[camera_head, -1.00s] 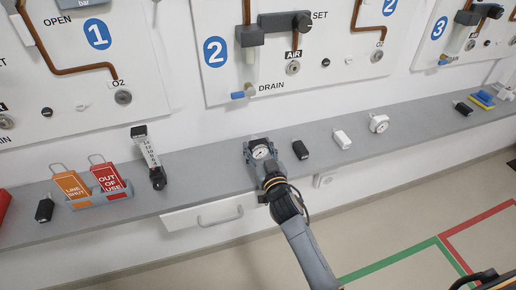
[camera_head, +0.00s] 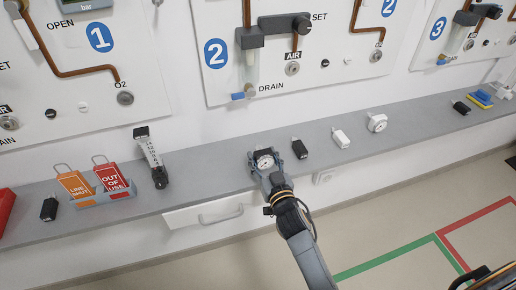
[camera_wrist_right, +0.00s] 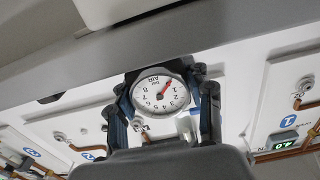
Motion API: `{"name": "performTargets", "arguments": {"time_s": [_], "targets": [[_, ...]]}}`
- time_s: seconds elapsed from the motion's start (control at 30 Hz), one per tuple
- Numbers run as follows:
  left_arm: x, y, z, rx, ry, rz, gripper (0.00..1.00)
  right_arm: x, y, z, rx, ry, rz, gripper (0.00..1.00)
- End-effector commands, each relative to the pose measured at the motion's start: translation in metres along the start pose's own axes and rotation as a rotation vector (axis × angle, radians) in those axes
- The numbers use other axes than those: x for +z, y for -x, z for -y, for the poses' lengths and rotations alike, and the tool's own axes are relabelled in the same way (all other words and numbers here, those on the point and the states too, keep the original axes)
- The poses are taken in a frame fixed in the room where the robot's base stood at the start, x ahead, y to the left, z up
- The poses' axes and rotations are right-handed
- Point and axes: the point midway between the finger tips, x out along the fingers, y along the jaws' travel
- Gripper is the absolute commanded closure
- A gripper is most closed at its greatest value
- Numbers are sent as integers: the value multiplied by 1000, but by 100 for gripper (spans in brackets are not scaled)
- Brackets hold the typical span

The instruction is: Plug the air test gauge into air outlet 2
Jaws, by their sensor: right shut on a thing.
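The air test gauge (camera_head: 264,161), with a round white dial, is held between the fingers of my right gripper (camera_head: 266,167) at the shelf's front part. In the right wrist view the dial (camera_wrist_right: 160,93) faces the camera, marked AIR, with a red needle; the gripper fingers (camera_wrist_right: 162,108) close on it from both sides. Air outlet 2 (camera_head: 292,69) is a round metal socket under the AIR label on panel 2, above and behind the gauge, and the two are apart. Whether the gauge touches the shelf is unclear.
The grey shelf (camera_head: 225,165) runs along the wall. A black adapter (camera_head: 299,148), a white one (camera_head: 340,138) and a round white item (camera_head: 377,123) lie right of the gripper. A flowmeter (camera_head: 152,161) and tags (camera_head: 110,178) stand left.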

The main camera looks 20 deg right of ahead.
Motion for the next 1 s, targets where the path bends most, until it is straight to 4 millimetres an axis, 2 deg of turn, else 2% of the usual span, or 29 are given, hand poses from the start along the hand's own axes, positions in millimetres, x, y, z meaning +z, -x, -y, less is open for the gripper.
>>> {"name": "performTargets", "arguments": {"time_s": [1.0], "targets": [[-2, 24, 0, 0, 0, 0, 60, -1, 82, 0, 0, 0, 0, 99]]}}
